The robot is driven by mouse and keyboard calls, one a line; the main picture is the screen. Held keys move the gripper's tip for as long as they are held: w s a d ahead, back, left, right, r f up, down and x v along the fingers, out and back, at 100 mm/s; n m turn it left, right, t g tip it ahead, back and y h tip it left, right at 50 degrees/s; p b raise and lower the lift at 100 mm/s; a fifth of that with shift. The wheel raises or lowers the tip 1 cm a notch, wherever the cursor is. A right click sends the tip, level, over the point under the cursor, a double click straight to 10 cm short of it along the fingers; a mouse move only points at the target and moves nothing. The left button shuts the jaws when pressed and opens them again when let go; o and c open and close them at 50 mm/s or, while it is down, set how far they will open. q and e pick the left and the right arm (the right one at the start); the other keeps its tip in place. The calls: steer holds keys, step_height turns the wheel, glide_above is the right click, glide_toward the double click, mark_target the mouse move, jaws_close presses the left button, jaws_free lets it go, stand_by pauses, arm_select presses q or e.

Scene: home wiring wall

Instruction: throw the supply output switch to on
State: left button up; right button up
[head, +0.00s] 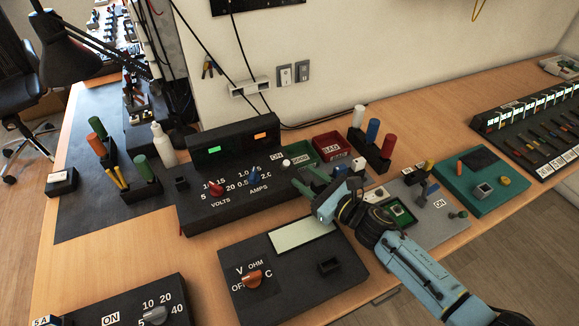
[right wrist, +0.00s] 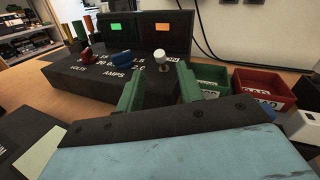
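The supply (head: 215,190) is a black box with a green and an orange lit display, a red VOLTS knob and a blue AMPS knob. Its output switch (head: 286,162) has a white round tip and stands by the ON label at the right end of the panel. In the right wrist view the switch (right wrist: 161,58) shows between the two green fingertips, beyond them and apart from both. My right gripper (head: 304,180) is open and empty, just right of the supply's front right corner. My left gripper is out of view.
A black meter box (head: 350,274) lies below my right gripper. A green bin (head: 303,155) and a red bin (head: 331,145) stand just right of the switch. A holder with white, blue and red cylinders (head: 372,150) is behind my right gripper. A white bottle (head: 163,146) stands left of the supply.

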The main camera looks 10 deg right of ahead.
mark_target(290, 175)
steer(key=b+x, duration=0.1)
steer(key=x, duration=0.4)
steer(key=shift+w+a, duration=0.45)
steer(key=shift+w, duration=0.05)
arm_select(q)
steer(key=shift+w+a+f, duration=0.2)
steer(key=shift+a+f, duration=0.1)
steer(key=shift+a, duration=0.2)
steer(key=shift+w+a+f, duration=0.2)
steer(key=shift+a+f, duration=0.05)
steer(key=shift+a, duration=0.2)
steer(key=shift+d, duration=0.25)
arm_select(e)
jaws_close()
